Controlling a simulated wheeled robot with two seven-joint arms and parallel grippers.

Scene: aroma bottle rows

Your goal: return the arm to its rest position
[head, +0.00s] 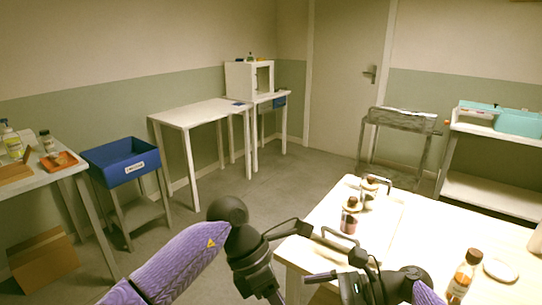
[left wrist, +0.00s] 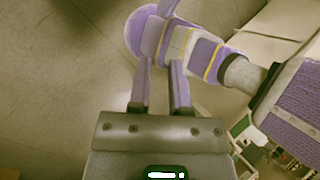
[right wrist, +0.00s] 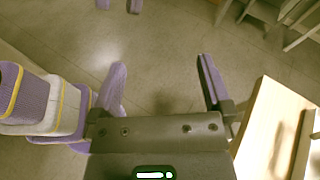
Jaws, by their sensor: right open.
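My left gripper (left wrist: 161,68) shows in the left wrist view with its two purple fingers a narrow gap apart and nothing between them. One of my purple arm links lies just beyond it. My right gripper (right wrist: 158,68) shows in the right wrist view with its fingers wide apart and empty, above the floor beside a table edge. In the head view, my arms are folded low in the middle, in front of and partly over the near edge of the white table (head: 430,225). I cannot make out the fingertips clearly there.
On the white table stand a brown-capped bottle (head: 465,272), a white round dish (head: 500,270) and two smaller bottles, one (head: 350,215) nearer. A blue bin (head: 122,160) on a stand, a left side table and a cardboard box (head: 42,262) are at left. The middle floor is clear.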

